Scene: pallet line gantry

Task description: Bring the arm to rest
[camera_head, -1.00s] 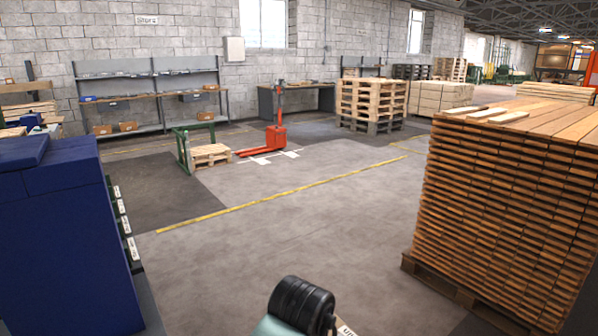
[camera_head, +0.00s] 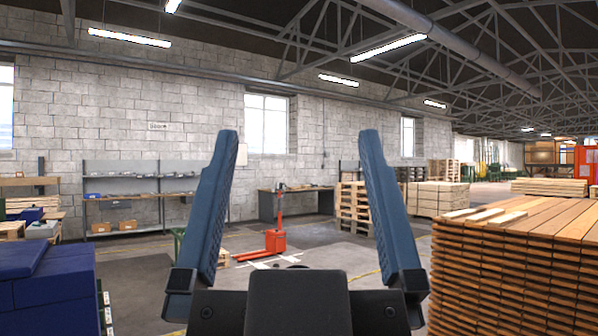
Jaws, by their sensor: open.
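My gripper (camera_head: 292,140) stands upright in the middle of the head view, close to the camera. Its two long blue fingers point up and are spread wide apart. The dark gripper body (camera_head: 298,302) fills the bottom centre. The rest of my arm is hidden below the frame.
A tall stack of timber boards (camera_head: 510,265) stands close on the right. Blue padded blocks (camera_head: 45,285) stand close on the left. Beyond are a red pallet truck (camera_head: 275,238), stacked pallets (camera_head: 353,205), a workbench (camera_head: 268,205) and shelving (camera_head: 135,192). Floor between is open.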

